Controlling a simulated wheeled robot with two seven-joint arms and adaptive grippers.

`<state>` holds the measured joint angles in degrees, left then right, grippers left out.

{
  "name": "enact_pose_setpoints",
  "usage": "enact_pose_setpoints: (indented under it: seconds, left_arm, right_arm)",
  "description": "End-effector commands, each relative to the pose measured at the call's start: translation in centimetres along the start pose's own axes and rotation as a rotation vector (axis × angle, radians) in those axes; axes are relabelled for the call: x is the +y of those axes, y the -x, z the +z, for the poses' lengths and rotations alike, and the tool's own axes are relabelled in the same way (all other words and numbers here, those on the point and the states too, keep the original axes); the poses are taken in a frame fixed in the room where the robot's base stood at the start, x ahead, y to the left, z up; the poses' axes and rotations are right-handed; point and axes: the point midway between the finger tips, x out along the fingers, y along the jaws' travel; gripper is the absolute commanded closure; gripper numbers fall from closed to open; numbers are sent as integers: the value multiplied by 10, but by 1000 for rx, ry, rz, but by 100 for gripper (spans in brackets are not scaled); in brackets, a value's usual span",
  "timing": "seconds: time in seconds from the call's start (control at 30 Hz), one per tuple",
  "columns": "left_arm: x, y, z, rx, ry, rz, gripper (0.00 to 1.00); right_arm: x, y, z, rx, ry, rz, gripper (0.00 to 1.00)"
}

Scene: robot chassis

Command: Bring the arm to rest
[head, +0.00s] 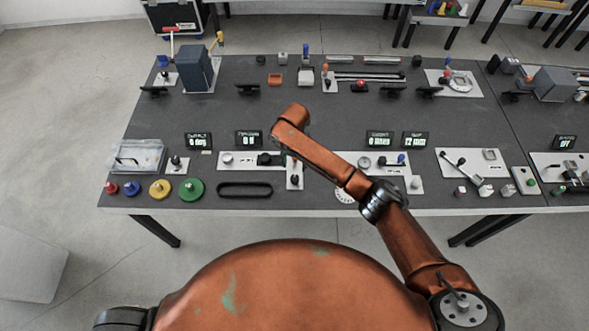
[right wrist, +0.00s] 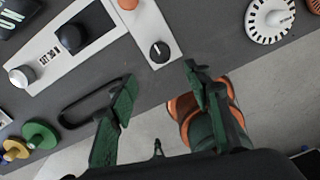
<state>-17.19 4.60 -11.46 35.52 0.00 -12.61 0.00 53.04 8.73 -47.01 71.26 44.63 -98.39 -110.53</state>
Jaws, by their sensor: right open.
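My right arm (head: 325,160) reaches in from the lower right over the front of the table, bent at the elbow. In the head view its gripper is hidden by the end of the arm. In the right wrist view my right gripper (right wrist: 160,85) is open, its two dark green fingers wide apart with nothing between them. The fingers are above the table's front edge, near a light panel with a black dial knob (right wrist: 160,52). Whether they touch anything is not clear, but no contact shows. My left gripper is in neither view.
A dark table (head: 330,208) carries many panels and parts. A black oval loop (head: 245,190) lies near its front edge, beside a green disc (head: 191,189) and other coloured discs. A clear tray (head: 137,155) stands at left. Bare floor (head: 60,130) lies left of the table.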

Motion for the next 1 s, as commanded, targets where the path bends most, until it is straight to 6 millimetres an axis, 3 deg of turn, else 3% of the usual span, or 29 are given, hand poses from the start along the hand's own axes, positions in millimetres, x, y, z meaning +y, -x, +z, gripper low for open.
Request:
enact_pose_setpoints:
  seconds: [0.17, 0.7, 0.87, 1.0]
  left_arm:
    - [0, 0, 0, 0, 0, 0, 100]
    - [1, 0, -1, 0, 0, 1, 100]
    - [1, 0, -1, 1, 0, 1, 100]
    - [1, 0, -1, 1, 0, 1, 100]
  right_arm:
    - [-1, 7, 0, 0, 0, -2, 55]
    - [0, 4, -3, 4, -11, 4, 55]
    - [-5, -19, -26, 33, -148, 59, 55]
    - [-20, -47, -60, 78, -427, 149, 55]
